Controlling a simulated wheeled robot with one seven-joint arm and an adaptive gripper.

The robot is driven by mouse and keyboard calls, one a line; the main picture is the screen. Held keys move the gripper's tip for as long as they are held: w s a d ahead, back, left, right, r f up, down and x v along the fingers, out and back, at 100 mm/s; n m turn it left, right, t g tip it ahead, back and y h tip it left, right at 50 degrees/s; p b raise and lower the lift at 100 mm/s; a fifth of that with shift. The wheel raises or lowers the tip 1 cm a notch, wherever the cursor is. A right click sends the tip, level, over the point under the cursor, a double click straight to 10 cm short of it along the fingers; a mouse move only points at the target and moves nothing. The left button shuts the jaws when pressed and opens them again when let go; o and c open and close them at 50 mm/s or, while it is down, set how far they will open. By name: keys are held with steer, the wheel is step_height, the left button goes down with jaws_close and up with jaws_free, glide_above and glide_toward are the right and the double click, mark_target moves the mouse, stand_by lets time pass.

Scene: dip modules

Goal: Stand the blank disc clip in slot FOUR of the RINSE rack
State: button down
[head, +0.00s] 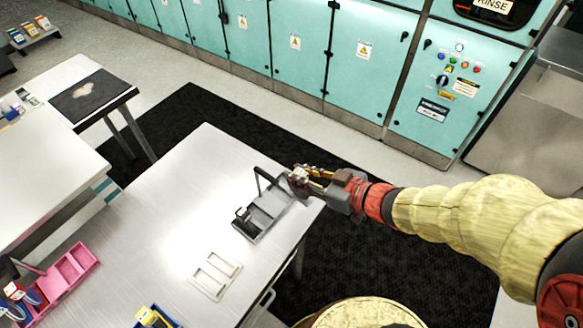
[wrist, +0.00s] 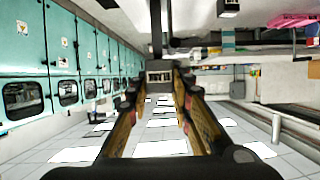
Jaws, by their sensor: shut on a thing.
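My gripper (head: 302,177) is above the right edge of the pale table, pointing left. Its jaws are closed on a small dark piece (wrist: 158,76) with a pale marking, which I take to be the disc clip; a dark upright bar rises above it in the wrist view. Whether the clip is blank cannot be read. A grey rack (head: 268,208) with an upright handle lies just below and left of the gripper, with a dark item in its near end. No slot numbers or rack name are legible, so I cannot tell whether it is the RINSE rack.
The pale table (head: 190,190) has free room on its left half. A white plate with two openings (head: 215,272) lies near the front.

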steer(key=w+a+f+b, duration=0.2)
steer(key=w+f+b, duration=0.4)
steer(key=w+f, duration=0.6)
steer(key=shift+w+f, duration=0.25)
steer(key=shift+f, duration=0.1)
steer(key=c, duration=1.6)
jaws_free()
steer(key=p+v, duration=0.3)
steer(key=v, duration=0.9)
